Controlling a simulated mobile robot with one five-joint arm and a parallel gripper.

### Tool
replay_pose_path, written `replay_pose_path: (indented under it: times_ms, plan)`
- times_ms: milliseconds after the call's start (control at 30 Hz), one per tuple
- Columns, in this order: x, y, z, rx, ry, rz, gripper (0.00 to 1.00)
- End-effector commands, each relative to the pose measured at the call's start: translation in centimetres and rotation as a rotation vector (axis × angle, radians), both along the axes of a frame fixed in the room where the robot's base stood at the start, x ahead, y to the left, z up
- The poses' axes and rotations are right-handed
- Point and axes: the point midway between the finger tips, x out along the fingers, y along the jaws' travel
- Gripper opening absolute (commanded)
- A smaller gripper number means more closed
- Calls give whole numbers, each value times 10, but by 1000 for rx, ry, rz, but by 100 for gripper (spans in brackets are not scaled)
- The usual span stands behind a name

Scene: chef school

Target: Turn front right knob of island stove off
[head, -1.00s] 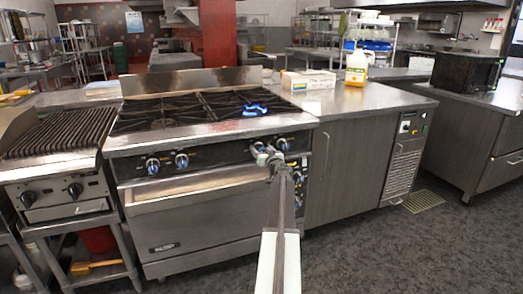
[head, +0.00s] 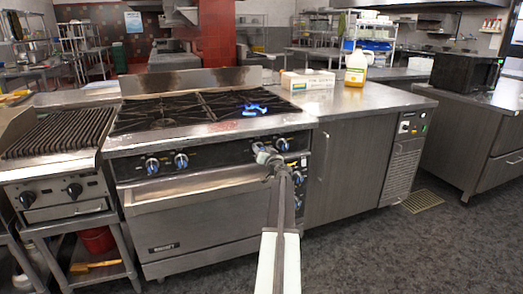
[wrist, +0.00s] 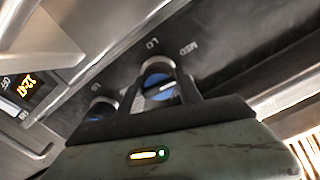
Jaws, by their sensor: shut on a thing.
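The island stove (head: 200,200) has control knobs with blue faces along its front panel. A blue flame (head: 253,109) burns at the front right burner. My gripper (head: 262,153) is at the right part of the panel. In the wrist view, my gripper (wrist: 165,95) is shut on a blue-faced knob (wrist: 158,80), with its fingers on either side. "LO" and "MED" marks show beside this knob. Another blue-faced knob (wrist: 102,108) is to its left. In the head view, my gripper mostly hides the held knob, and another knob (head: 283,145) shows just to its right.
A ridged grill (head: 60,133) stands left of the stove. A white box (head: 308,79) and a yellow-labelled jug (head: 356,68) stand on the counter to the right. A lit display (wrist: 33,88) is left in the wrist view. The floor in front (head: 400,250) is clear.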

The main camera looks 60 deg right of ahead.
Motion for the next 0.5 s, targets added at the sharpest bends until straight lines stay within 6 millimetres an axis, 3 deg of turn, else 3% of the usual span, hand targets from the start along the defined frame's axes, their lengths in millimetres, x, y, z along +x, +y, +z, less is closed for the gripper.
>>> replay_pose_path:
  times_ms: [500]
  plan:
    - [-4, -3, -2, 394, -290, -4, 1]
